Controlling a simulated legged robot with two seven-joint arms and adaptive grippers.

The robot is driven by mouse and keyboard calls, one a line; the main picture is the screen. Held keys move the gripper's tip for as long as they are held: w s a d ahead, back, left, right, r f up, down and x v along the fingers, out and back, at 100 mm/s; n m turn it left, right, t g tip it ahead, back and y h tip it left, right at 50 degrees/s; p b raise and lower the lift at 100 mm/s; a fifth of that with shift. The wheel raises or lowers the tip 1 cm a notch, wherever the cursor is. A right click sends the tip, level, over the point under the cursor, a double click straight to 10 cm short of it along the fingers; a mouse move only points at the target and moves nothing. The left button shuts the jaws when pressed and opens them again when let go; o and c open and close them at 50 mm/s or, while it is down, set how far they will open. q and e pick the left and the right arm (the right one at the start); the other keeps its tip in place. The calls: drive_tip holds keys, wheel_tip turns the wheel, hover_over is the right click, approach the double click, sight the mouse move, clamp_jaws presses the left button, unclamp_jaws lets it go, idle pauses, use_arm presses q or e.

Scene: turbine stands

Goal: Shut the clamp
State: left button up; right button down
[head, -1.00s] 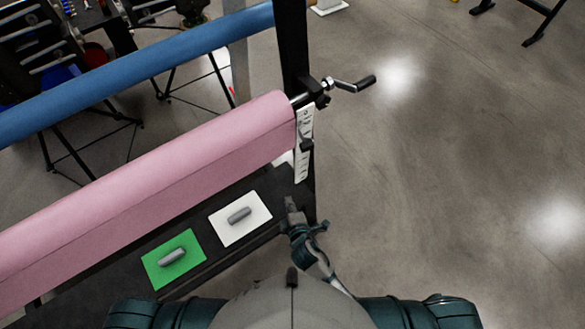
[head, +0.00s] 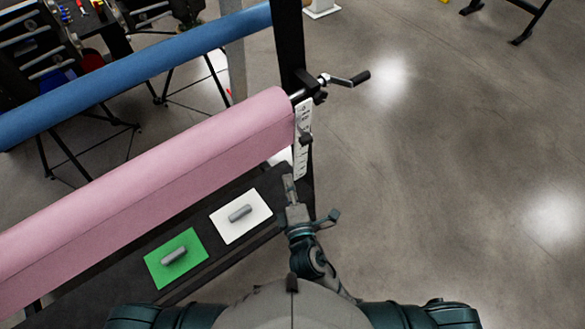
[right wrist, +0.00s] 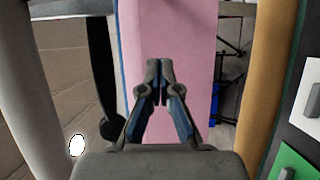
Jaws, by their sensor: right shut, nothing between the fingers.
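My right gripper (head: 288,182) is shut and empty, beside the black post at the right end of the stand. In the right wrist view its fingertips (right wrist: 157,72) are together, with the pink roll (right wrist: 176,30) behind them. A small dark lever-like part (head: 305,139) sits on the white labelled strip (head: 302,165) on the post, a little beyond the fingertips; it may be the clamp, but I cannot tell its state. The gripper looks apart from it. My left gripper is not in view.
The pink roll (head: 150,190) and the blue roll (head: 140,75) span the stand. A crank handle (head: 345,79) sticks out right at the post. A white card (head: 227,232) and a green card (head: 160,270) each bear a grey cylinder on the black shelf.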

drive_tip(key=w+d+p, duration=0.2)
drive_tip(key=w, duration=0.8)
drive_tip(key=shift+w+d, duration=0.15)
drive_tip(key=shift+w, duration=0.05)
